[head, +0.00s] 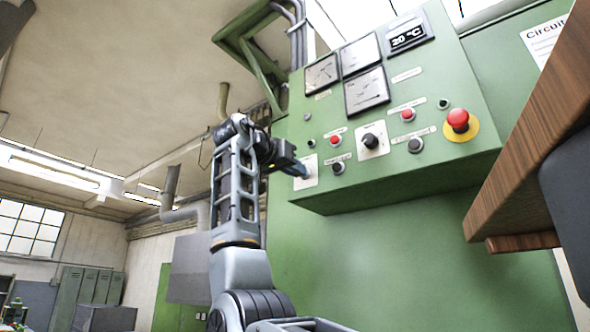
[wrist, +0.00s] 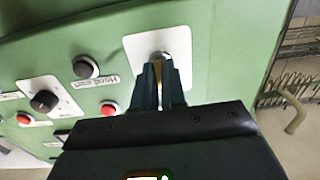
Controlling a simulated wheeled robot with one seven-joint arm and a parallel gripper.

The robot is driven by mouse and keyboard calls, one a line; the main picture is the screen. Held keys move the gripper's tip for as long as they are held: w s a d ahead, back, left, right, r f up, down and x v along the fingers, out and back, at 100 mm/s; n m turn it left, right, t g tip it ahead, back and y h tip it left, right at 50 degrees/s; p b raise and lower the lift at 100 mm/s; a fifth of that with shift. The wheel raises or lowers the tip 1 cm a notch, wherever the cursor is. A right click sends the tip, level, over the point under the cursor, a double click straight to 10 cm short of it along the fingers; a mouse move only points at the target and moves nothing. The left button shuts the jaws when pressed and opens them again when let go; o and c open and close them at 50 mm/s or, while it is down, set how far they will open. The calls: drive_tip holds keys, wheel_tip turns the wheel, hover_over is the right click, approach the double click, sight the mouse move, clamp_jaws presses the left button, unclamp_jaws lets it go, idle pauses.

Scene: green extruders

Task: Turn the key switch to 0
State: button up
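The key switch (wrist: 160,55) is a small metal cylinder on a white plate at the lower left corner of the green panel. In the head view its white plate (head: 311,173) is partly covered by my gripper (head: 300,170). In the wrist view my gripper (wrist: 162,75) has its two dark fingers close together, right at the switch, with a narrow light gap between them. The key itself is mostly hidden by the fingers. Whether they press on it cannot be seen, nor can the switch's marks.
Right of the switch are black buttons (head: 338,168), red buttons (head: 335,140), a black rotary knob (head: 371,141) and a red emergency stop (head: 459,120) on yellow. Gauges (head: 366,91) sit above. A wooden edge (head: 535,130) juts in at the right.

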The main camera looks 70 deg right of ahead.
drive_tip(key=o, duration=0.4)
drive_tip(key=shift+b+v, duration=1)
drive_tip(key=shift+v, duration=2.85)
drive_tip(key=shift+w+f, duration=0.1)
drive_tip(key=shift+f, duration=0.05)
